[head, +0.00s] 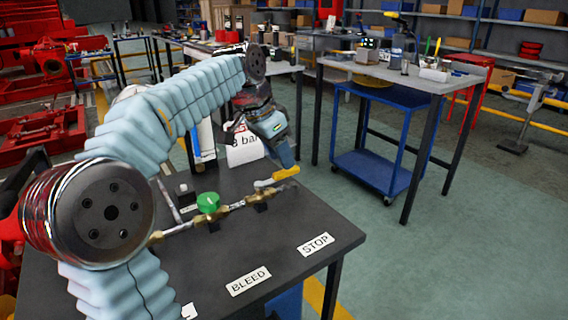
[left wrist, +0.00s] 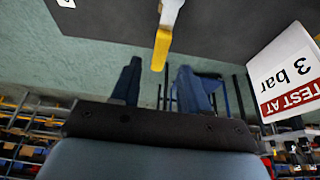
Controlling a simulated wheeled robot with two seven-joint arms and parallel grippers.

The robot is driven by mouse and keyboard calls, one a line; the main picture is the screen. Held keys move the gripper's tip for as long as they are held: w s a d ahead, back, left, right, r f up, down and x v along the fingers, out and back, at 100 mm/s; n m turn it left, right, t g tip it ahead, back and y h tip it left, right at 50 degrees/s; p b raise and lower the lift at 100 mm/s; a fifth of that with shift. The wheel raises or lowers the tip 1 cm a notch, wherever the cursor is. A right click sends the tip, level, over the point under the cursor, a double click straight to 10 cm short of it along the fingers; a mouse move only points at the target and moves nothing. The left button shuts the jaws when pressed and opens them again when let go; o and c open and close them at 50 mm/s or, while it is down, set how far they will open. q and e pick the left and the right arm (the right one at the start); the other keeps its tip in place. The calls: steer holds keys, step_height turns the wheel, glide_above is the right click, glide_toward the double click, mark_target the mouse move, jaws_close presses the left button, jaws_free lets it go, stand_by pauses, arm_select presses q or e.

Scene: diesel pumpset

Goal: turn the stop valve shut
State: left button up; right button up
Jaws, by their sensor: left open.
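The stop valve's yellow lever (head: 277,177) is at the right end of a brass pipe run (head: 224,209) on the dark bench, behind the STOP label (head: 316,245). My left gripper (head: 288,163) points down just above and behind the lever in the head view. In the left wrist view, the yellow lever (left wrist: 161,47) reaches toward the gap between the open blue fingers of my left gripper (left wrist: 159,68). The fingers are not closed on it. A green round knob (head: 208,202) sits on the pipe further left, behind the BLEED label (head: 249,281). My right gripper is not in view.
A white sign reading 3 bar (head: 244,150) stands on the bench behind the pipe, close to my left gripper; it also shows in the left wrist view (left wrist: 288,75). A blue trolley (head: 372,170) and a grey table (head: 400,76) stand beyond. The floor right of the bench is clear.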

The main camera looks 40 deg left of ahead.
mark_target(277, 177)
arm_select(q)
steer(key=shift+x, duration=1.8)
steer(key=shift+c, duration=0.2)
jaws_close()
